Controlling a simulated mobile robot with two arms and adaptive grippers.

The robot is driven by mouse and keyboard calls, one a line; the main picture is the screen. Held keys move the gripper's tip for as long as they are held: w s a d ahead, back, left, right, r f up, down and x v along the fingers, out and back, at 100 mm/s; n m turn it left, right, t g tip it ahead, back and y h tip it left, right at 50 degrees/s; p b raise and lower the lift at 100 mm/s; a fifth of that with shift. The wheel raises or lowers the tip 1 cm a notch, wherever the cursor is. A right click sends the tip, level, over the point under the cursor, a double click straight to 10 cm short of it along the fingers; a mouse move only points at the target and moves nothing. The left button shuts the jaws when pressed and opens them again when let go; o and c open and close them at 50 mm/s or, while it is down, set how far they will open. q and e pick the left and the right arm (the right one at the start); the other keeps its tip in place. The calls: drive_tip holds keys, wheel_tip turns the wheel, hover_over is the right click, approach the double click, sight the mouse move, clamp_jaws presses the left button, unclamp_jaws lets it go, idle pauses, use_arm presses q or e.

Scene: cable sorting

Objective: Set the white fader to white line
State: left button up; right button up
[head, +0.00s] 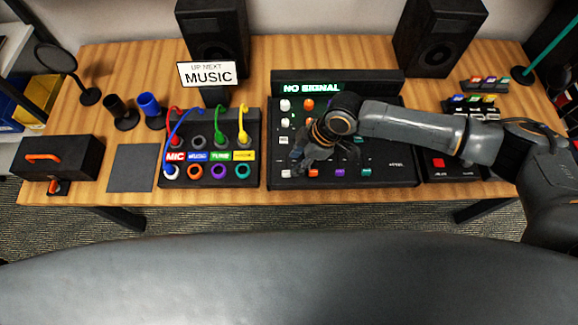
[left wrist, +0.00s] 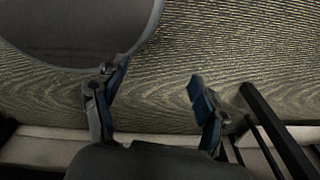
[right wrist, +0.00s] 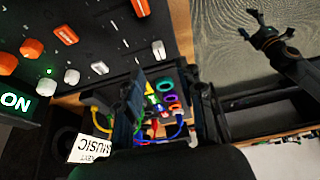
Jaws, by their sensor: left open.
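The mixer (head: 390,182) stands on the table below a display reading NO SIGNAL. The white fader (head: 286,173) is at its front left; its cap (right wrist: 160,50) also shows in the right wrist view. I cannot pick out a white line. My right gripper (head: 306,157) hangs over the mixer's left half, up and right of the white fader. In the right wrist view its fingers (right wrist: 166,92) are apart, with no fader between them. My left gripper (left wrist: 150,85) is open and empty over the carpet; it also shows in the right wrist view (right wrist: 270,33).
Orange (head: 313,172), purple (head: 339,173) and teal (head: 366,173) faders sit right of the white one. White and orange knobs stand behind. A patch panel (head: 252,181) with coloured cables is close on the left. Two speakers (head: 438,38) stand at the back.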

sight(286, 172)
drive_tip(key=x, duration=0.5)
drive_tip(key=shift+a+f+p, duration=0.15)
drive_tip(key=shift+f+p, duration=0.1)
drive_tip(key=shift+p, duration=0.05)
drive_tip(key=shift+a+f, duration=0.1)
drive_tip(key=shift+f, duration=0.15)
use_arm(q)
drive_tip(key=shift+d+r, duration=0.4)
drive_tip(key=shift+d, duration=0.45)
use_arm(e)
drive_tip(key=shift+f, duration=0.2)
use_arm(q)
drive_tip(key=shift+a, duration=0.1)
use_arm(e)
clamp_jaws()
use_arm(q)
drive_tip(key=shift+a, duration=0.1)
drive_tip(key=shift+f, duration=0.1)
use_arm(e)
drive_tip(key=shift+w, duration=0.1)
